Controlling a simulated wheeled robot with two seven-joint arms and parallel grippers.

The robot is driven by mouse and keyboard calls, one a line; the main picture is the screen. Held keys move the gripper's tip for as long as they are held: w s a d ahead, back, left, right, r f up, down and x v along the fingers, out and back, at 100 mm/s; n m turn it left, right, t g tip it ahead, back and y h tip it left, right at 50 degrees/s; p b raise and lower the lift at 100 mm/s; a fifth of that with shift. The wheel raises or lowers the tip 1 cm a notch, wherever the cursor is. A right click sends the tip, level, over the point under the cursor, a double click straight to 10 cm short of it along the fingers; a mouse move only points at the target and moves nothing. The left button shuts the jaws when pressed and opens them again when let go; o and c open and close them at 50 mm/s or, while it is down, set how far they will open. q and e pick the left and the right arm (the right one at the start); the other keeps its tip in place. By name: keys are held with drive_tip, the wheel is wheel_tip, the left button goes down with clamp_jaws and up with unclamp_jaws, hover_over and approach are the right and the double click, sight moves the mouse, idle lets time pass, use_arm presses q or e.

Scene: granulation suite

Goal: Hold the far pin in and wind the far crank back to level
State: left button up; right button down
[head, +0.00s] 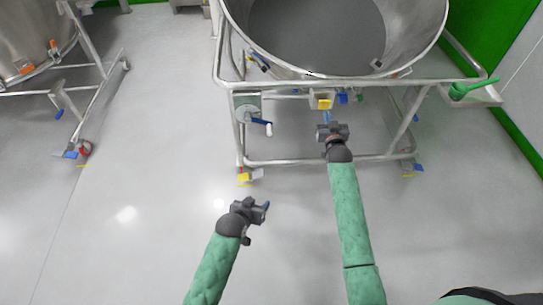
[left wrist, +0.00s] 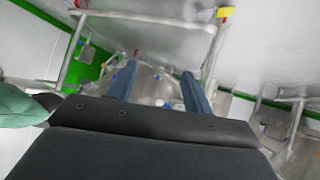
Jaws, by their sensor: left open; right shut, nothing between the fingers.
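A crank with a round grey plate (head: 247,105) and a blue-and-white handle (head: 262,123) is on the left front of the steel frame, its arm slanting down to the right. I cannot tell which part is the far pin or far crank. My right gripper (head: 324,118) is shut and empty just below the yellow block; I cannot tell if it touches. My left gripper (head: 264,207) is open and empty above the floor, apart from the frame; its spread fingers show in the left wrist view (left wrist: 157,88).
A large steel bowl (head: 405,42) stands in the wheeled tube frame (head: 300,160). Another wheeled vessel (head: 28,40) is at the left. Castors with blue and yellow pedals (head: 247,175) stand low. Floor in front is clear.

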sight(270, 133)
use_arm(q)
drive_tip(key=w+d+r+m+t+y, duration=0.1)
drive_tip(key=w+d+r+m, duration=0.35)
drive_tip(key=w, duration=0.35)
drive_tip(key=w+d+r+m+t+y, duration=0.15)
drive_tip(key=w+d+r+m, duration=0.3)
drive_tip(key=w, duration=0.45)
drive_tip(key=a+f+m, duration=0.1)
drive_tip(key=m, duration=0.2)
drive_tip(key=a+f+m+y, duration=0.1)
drive_tip(key=m, duration=0.2)
drive_tip(key=f+m+y, duration=0.1)
drive_tip(key=f+m, duration=0.1)
drive_tip(key=m, duration=0.2)
drive_tip(key=shift+s+a+t+y, duration=0.25)
drive_tip(key=shift+s+a+t, duration=0.1)
drive_tip(key=shift+a, duration=0.05)
drive_tip(key=shift+w, duration=6.3)
drive_tip(key=shift+s, duration=0.1)
